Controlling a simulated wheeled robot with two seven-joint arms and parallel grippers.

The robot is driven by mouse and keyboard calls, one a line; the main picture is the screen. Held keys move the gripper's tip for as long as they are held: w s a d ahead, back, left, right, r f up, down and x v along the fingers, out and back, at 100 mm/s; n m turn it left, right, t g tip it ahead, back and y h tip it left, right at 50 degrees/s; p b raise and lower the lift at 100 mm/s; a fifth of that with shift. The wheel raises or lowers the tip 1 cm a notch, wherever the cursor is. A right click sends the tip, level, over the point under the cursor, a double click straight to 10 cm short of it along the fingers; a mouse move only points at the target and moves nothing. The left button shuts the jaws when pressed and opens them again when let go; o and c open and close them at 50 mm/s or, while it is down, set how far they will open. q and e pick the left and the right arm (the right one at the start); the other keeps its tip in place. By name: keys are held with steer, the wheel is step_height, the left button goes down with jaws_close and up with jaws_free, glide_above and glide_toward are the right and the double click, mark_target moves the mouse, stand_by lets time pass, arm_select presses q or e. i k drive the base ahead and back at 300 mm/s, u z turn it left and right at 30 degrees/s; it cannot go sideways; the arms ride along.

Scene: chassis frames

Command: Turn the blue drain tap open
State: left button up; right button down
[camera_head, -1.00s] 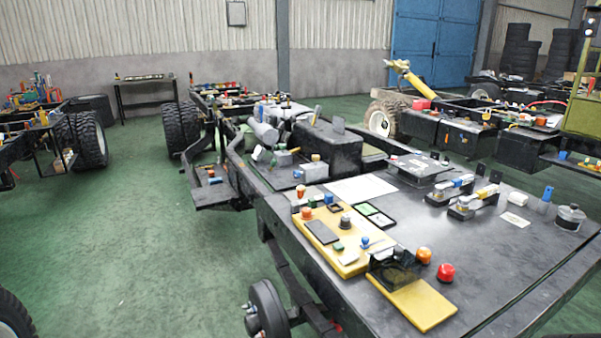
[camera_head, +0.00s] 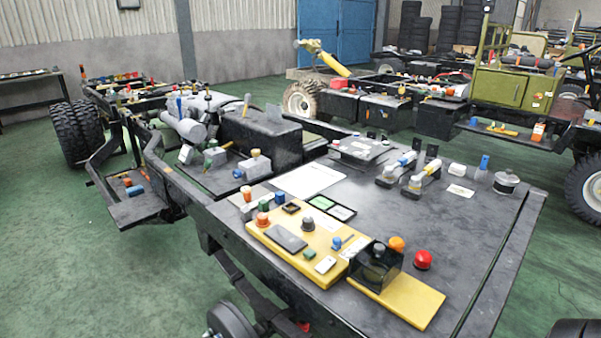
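Several blue parts show on the chassis, and I cannot tell for sure which one is the drain tap. An upright blue handle (camera_head: 485,162) stands by a grey cylinder near the deck's far right corner. A small blue knob (camera_head: 337,243) sits on the yellow panel (camera_head: 290,262) at the front. A grey fitting with a blue part (camera_head: 406,158) lies near the back of the deck. Another blue piece (camera_head: 135,190) is on the low side step at the left. Neither of my grippers is in view.
The dark chassis deck (camera_head: 440,235) fills the middle and right. A red button (camera_head: 423,260), an orange knob (camera_head: 396,243) and a dark clear box (camera_head: 375,265) stand near its front. A grey canister (camera_head: 506,182) is at the right. Green floor (camera_head: 90,270) is free at the left.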

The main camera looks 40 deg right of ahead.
mark_target(238, 174)
steer(key=z, duration=0.95)
steer(key=k, duration=0.45)
steer(key=u, duration=0.8)
steer(key=i, duration=0.65)
steer(key=u, duration=0.45)
steer(key=i, duration=1.4)
steer(key=z, duration=0.5)
